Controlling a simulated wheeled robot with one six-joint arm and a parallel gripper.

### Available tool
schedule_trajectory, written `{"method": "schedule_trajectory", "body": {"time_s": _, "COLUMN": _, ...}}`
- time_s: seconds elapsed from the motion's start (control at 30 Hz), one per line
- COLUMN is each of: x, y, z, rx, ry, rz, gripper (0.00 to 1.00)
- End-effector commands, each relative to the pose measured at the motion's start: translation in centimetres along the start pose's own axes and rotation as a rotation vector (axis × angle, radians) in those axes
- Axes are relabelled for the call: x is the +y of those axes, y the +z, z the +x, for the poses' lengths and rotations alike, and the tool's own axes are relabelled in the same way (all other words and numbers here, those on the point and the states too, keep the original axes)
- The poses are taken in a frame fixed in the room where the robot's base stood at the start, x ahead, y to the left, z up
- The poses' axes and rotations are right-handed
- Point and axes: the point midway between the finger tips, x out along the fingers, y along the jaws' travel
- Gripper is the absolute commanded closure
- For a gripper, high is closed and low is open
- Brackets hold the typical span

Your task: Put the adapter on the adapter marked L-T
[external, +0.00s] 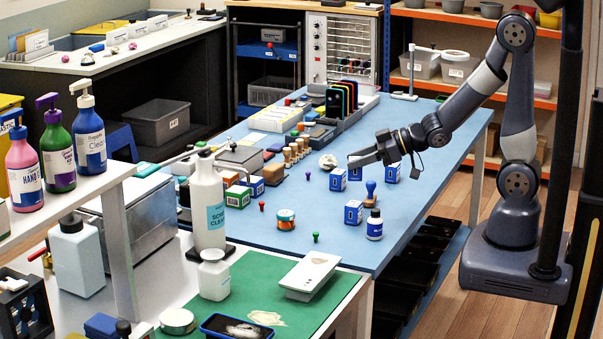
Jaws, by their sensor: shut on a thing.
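Several small blue-and-white boxes, which look like the adapters, stand on the blue table. One adapter (355,173) is directly under my gripper's fingertips. My gripper (356,160) is shut on this adapter, whose upper part the fingers partly hide. A second adapter (338,180) stands just left of it, a third (392,173) to the right, and another (353,213) nearer the front. The labels are too small to read, so I cannot tell which is marked L-T. I cannot tell whether the held adapter touches the table.
A blue-handled stamp (370,190) and a small blue bottle (374,226) stand close by. A rack of coloured folders (340,102) stands behind.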

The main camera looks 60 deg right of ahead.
Motion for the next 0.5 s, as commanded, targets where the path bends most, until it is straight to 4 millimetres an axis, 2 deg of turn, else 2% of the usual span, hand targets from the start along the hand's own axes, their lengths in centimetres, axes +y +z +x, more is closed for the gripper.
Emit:
{"method": "schedule_trajectory", "body": {"time_s": 0.03, "x": 0.0, "y": 1.5, "z": 0.6, "rx": -0.005, "ry": 0.0, "rz": 0.003, "gripper": 0.83}}
{"method": "schedule_trajectory", "body": {"time_s": 0.27, "x": 0.1, "y": 3.0, "z": 1.2, "rx": -0.001, "ry": 0.002, "rz": 0.001, "gripper": 0.83}}
{"method": "schedule_trajectory", "body": {"time_s": 0.5, "x": 0.1, "y": 5.7, "z": 2.4, "rx": -0.004, "ry": 0.002, "rz": 0.002, "gripper": 0.83}}
